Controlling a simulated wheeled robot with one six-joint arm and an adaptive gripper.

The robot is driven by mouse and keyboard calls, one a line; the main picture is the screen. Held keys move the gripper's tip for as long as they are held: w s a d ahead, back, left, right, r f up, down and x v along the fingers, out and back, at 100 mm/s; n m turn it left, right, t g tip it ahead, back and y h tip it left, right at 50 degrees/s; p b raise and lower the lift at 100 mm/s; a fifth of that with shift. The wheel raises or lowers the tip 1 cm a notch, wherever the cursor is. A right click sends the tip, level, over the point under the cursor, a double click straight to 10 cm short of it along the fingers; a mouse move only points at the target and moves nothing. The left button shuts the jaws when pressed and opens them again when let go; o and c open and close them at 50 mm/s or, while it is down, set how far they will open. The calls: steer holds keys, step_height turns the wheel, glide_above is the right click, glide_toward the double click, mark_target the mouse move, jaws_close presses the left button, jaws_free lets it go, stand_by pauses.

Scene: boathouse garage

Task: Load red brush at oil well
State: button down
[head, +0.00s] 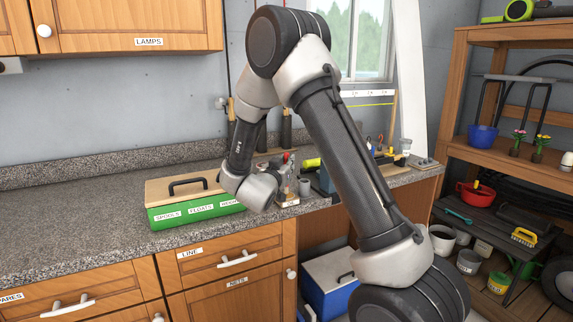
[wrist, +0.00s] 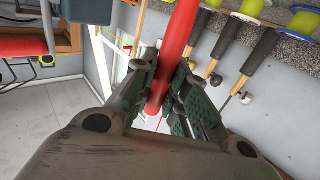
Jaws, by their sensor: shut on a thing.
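The red brush (wrist: 180,38) shows in the wrist view as a long red handle running between my fingers. My gripper (wrist: 167,82) is shut on this handle. In the head view my gripper (head: 284,180) is low over the counter, just right of the green box, and a small bit of red (head: 286,156) shows above it. The oil well (head: 290,203), with an "OIL" label, stands directly below my gripper on the counter. My wrist and fingers partly cover it. The brush's bristle end is hidden, so I cannot tell whether it touches the well.
A green box (head: 165,217) with a wooden lid and black handle stands to the left. A small grey cup (head: 305,187) is just right of the well. Tools stand along the back wall. The counter's left part (head: 70,230) is clear.

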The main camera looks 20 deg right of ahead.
steer(key=shift+f, duration=0.5)
stand_by(1.1)
steer(key=shift+r, duration=3.55)
steer(key=shift+a, duration=0.1)
